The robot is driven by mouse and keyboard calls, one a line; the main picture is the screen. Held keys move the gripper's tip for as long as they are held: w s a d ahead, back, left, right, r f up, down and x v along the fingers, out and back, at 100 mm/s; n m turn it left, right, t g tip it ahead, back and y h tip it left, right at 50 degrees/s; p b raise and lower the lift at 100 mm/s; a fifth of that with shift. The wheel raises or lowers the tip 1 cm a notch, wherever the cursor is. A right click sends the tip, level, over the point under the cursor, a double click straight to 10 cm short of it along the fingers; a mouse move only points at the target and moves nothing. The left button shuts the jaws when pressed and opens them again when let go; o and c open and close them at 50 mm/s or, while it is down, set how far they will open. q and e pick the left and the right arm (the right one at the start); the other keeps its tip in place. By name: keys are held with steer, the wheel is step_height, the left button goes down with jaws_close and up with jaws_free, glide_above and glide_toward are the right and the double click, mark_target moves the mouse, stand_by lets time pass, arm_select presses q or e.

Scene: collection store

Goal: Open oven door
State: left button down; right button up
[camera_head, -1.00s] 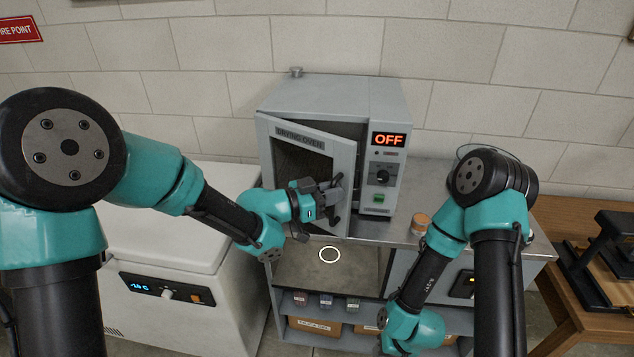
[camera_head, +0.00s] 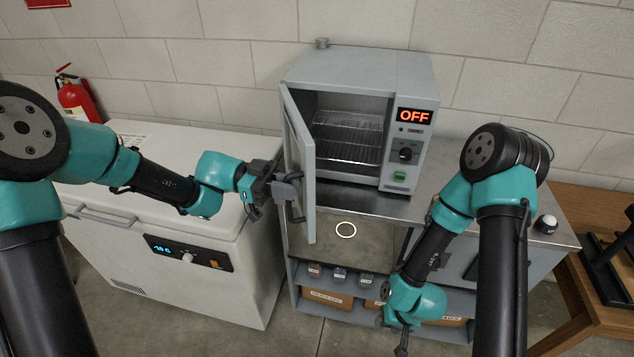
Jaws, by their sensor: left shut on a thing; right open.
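The grey drying oven (camera_head: 412,75) stands on the metal bench against the wall, its display reading OFF. Its door (camera_head: 300,165) is swung wide open to the left, and wire racks (camera_head: 347,135) show inside the lit chamber. My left gripper (camera_head: 284,188) is at the outer face of the door, shut on the door handle (camera_head: 293,190), which it partly hides. My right gripper (camera_head: 402,342) hangs low in front of the bench's lower shelf, away from the oven; its fingers are small in the picture.
A white chest freezer (camera_head: 165,190) stands left of the bench, below my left arm. The bench top (camera_head: 365,203) is clear in front of the oven. Small jars (camera_head: 339,275) and boxes (camera_head: 327,300) fill the shelves below. A wooden table (camera_head: 590,290) stands right.

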arm_select(q)
steer(key=s+a+v, duration=0.1)
steer(key=s+v, duration=0.1)
steer(key=v, duration=1.2)
steer(key=shift+a, duration=0.15)
steer(key=shift+s, duration=0.1)
steer(key=c, duration=1.4)
jaws_free()
steer(key=v, duration=1.7)
steer(key=shift+w+a, duration=0.15)
steer(key=shift+w, duration=0.1)
